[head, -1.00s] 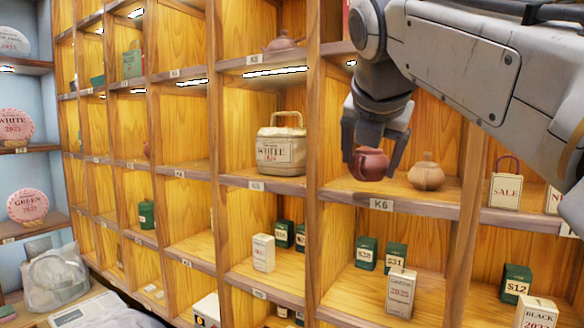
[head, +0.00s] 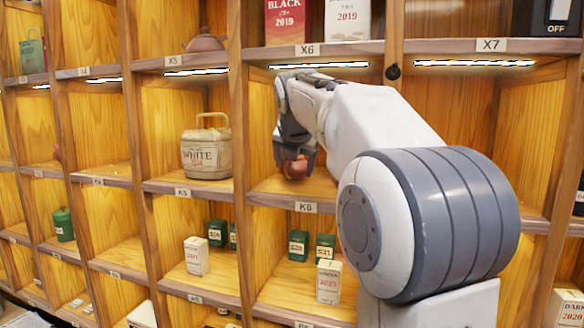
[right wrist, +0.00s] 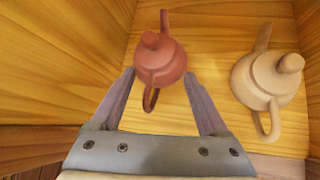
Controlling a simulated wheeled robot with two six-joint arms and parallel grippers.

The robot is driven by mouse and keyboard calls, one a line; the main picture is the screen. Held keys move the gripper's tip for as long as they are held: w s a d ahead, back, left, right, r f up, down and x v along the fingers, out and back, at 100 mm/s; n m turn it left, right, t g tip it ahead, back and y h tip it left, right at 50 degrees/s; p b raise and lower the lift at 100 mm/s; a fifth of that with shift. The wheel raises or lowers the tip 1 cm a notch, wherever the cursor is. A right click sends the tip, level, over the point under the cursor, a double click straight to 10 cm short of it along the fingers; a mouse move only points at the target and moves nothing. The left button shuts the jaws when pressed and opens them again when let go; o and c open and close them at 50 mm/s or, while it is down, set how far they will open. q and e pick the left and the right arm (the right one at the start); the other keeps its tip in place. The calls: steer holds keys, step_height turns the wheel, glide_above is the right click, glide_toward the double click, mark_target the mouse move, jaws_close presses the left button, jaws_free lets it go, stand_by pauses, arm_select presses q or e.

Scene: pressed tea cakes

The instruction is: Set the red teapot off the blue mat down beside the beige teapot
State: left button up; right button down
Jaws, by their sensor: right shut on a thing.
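The red teapot (head: 294,170) is inside the K6 compartment, near its left side. My right gripper (head: 296,158) is shut on it. In the right wrist view the red teapot (right wrist: 160,60) sits between the two fingers of the gripper (right wrist: 159,74), handle toward me and spout away. I cannot tell whether its base touches the shelf board. The beige teapot (right wrist: 268,78) stands to its right on the same board, a gap apart; my right arm hides it in the head view. No blue mat shows. My left gripper is not in view.
The K6 board (head: 265,195) has a wooden divider (head: 236,130) on its left. A beige basket-handled WHITE container (head: 207,150) stands in K5. Green and white tea boxes (head: 328,280) stand below K6. The shelf with the X6 label (head: 307,50) lies above.

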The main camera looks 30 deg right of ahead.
steer(key=shift+f, duration=0.2)
steer(key=shift+f, duration=0.2)
jaws_free()
steer(key=shift+r, duration=0.1)
steer(key=shift+r, duration=0.2)
steer(key=v, duration=1.2)
